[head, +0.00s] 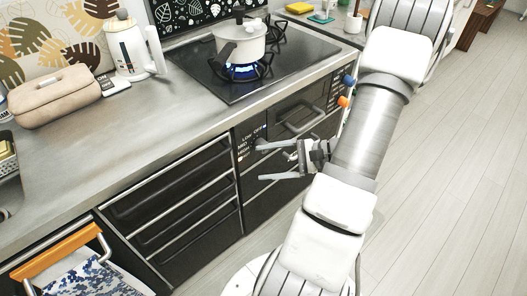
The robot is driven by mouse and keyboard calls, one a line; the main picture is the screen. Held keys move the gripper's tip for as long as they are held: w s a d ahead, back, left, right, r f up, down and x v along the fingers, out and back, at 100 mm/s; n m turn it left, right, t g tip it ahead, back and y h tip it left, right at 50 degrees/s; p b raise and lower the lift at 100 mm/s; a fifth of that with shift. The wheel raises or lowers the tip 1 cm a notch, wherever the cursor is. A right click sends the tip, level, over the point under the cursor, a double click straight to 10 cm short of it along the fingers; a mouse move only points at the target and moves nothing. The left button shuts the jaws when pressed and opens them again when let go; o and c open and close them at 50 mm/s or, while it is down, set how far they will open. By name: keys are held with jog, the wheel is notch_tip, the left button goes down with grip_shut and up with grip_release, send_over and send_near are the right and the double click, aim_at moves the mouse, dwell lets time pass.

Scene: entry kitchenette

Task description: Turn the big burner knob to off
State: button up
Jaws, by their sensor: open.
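My gripper (261,161) is open in front of the dark cabinet front below the cooktop, its two fingers pointing left. Beside the fingertips is a control panel (245,146) with the words LOW, OFF, MED and HIGH. I cannot clearly make out a knob there, and the fingers cover part of that area. Contact between fingers and panel cannot be told. On the black cooktop (211,85), a blue flame (241,72) burns under a light pot (240,42) with a dark handle.
A blue knob-like part (347,80) and an orange one (343,101) sit by my arm at the oven's right. A kettle (128,50) and beige bag (65,97) stand on the counter (95,145). A towel (75,280) hangs lower left. Floor (440,180) at right is clear.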

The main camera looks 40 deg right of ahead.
jog(key=s+d+f+m+t+h+b, duration=0.45)
jog(key=d+f+m+t+h, duration=0.45)
jog(key=f+m, duration=0.3)
jog(key=shift+g, duration=0.5)
jog(key=w+b, duration=0.1)
jog(key=w, duration=0.7)
jog(key=w+b, duration=0.1)
jog(key=w, duration=0.7)
jog(key=shift+w+d+f, duration=0.15)
jog(key=shift+w, duration=0.15)
jog(key=shift+m, duration=0.3)
grip_shut()
